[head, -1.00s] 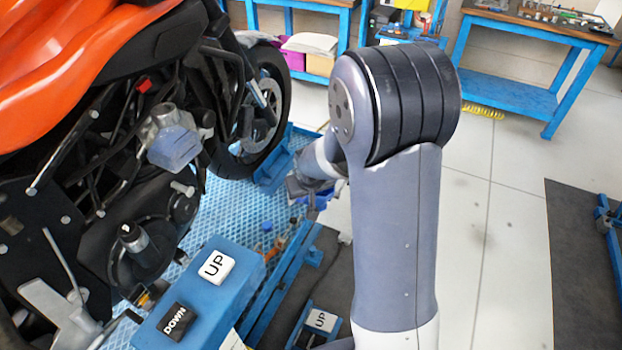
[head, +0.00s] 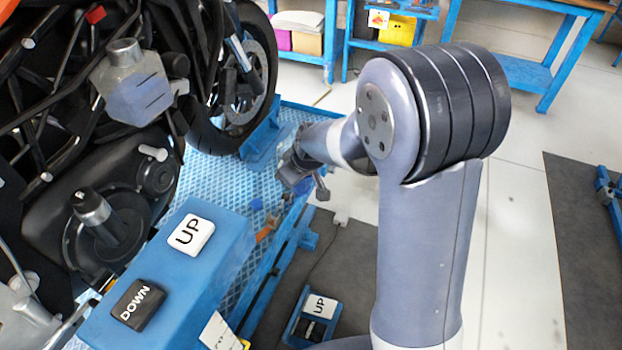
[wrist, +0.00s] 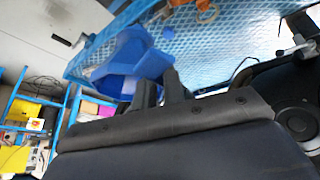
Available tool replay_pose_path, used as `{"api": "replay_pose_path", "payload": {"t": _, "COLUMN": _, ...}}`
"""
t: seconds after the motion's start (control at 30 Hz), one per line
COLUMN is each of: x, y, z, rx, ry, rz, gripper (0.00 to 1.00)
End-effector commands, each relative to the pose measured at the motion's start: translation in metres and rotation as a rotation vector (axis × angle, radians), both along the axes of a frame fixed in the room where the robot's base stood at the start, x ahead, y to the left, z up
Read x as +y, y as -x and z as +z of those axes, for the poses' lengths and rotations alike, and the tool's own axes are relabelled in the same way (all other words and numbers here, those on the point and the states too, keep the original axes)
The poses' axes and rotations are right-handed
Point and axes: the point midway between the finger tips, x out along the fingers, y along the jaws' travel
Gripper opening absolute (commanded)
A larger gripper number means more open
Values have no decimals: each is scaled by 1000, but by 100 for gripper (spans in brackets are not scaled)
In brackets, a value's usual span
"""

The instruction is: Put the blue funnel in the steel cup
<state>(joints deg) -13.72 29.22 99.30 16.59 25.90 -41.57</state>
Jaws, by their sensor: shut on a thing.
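The blue funnel (wrist: 122,62) is held at the fingertips of my gripper (wrist: 163,85) in the wrist view, tilted over the blue diamond-plate deck. The fingers are shut on it. In the head view my gripper (head: 305,184) is beyond the arm, above the edge of the lift deck, and the funnel is mostly hidden there. I cannot make out a steel cup in either view.
The orange motorcycle (head: 120,190) stands at left on the lift deck (head: 208,190). A blue control box (head: 185,285) with UP and DOWN buttons is in front. Small items, one orange (head: 265,232), lie on the deck.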

Motion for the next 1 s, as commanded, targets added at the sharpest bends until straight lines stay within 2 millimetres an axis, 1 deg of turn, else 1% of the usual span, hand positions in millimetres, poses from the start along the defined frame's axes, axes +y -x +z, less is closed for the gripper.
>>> {"api": "replay_pose_path", "payload": {"t": 0.03, "x": 8, "y": 0, "z": -13, "rx": -3, "ry": -1, "rz": 36, "gripper": 0}}
{"api": "replay_pose_path", "payload": {"t": 0.1, "x": 19, "y": 2, "z": -19, "rx": -4, "ry": -1, "rz": 91, "gripper": 0}}
{"api": "replay_pose_path", "payload": {"t": 0.53, "x": 85, "y": 18, "z": -57, "rx": -18, "ry": -1, "rz": 422, "gripper": 0}}
{"api": "replay_pose_path", "payload": {"t": 0.77, "x": 119, "y": 31, "z": -75, "rx": -24, "ry": -3, "rz": 605, "gripper": 0}}
{"api": "replay_pose_path", "payload": {"t": 1.0, "x": 154, "y": 48, "z": -93, "rx": -30, "ry": -6, "rz": 799, "gripper": 0}}
